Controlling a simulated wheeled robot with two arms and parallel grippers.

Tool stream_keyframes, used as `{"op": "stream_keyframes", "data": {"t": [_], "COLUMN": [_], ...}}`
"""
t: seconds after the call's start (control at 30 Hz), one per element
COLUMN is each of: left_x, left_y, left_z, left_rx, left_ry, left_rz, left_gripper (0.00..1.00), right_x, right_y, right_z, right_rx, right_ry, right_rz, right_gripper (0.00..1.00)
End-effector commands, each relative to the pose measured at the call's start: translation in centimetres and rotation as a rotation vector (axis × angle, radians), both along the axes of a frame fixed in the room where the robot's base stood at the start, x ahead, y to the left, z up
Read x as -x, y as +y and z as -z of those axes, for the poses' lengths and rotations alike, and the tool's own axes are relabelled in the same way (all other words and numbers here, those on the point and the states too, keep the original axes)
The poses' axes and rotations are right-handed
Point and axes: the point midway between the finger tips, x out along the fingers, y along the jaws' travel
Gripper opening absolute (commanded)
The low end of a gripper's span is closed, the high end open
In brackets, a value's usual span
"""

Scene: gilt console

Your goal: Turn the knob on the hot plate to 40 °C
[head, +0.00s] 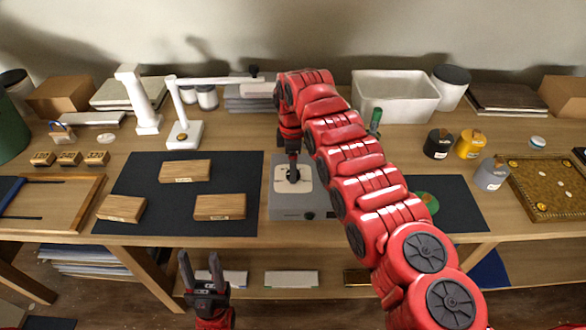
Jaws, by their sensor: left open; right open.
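The hot plate (284,207) is a grey box with a pale square top. It stands near the front edge of the table, at the middle of the head view. A small dark knob (310,215) sits on its front face; its setting is too small to read. My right gripper (293,174) points down over the pale top, behind and above the knob and apart from it. It is open; whether it touches the top I cannot tell. My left gripper (201,268) is open and empty, in front of the table edge at the lower left.
A dark mat (150,220) with three wooden blocks lies left of the hot plate. Another dark mat (462,203) lies to the right, partly behind my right arm. A white lamp-like stand (185,132) and a white bin (396,95) stand behind. Several small jars stand at right.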

Motion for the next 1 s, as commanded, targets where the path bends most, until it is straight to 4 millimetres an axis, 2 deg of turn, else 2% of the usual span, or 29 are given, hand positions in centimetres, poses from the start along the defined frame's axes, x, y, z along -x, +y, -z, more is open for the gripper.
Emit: {"op": "stream_keyframes", "data": {"t": [0.2,0.47,0.9,1.0], "left_x": [0.0,0.0,0.0,0.0], "left_y": [0.0,0.0,0.0,0.0], "left_z": [-0.5,-0.4,-0.4,-0.4], "left_rx": [0.000,0.000,0.000,0.000], "left_ry": [0.000,0.000,0.000,0.000], "left_rz": [0.000,0.000,0.000,0.000], "left_gripper": [0.50,0.50,0.50,0.50], "right_x": [0.0,0.0,0.0,0.0], "right_y": [0.0,0.0,0.0,0.0], "right_z": [1.5,1.7,1.7,1.7], "right_rx": [0.002,0.002,0.002,0.002], "right_ry": [0.000,-0.001,-0.001,-0.001], "right_rz": [-0.001,-0.001,-0.001,-0.001], "right_gripper": [0.78,0.78,0.01,0.00]}}
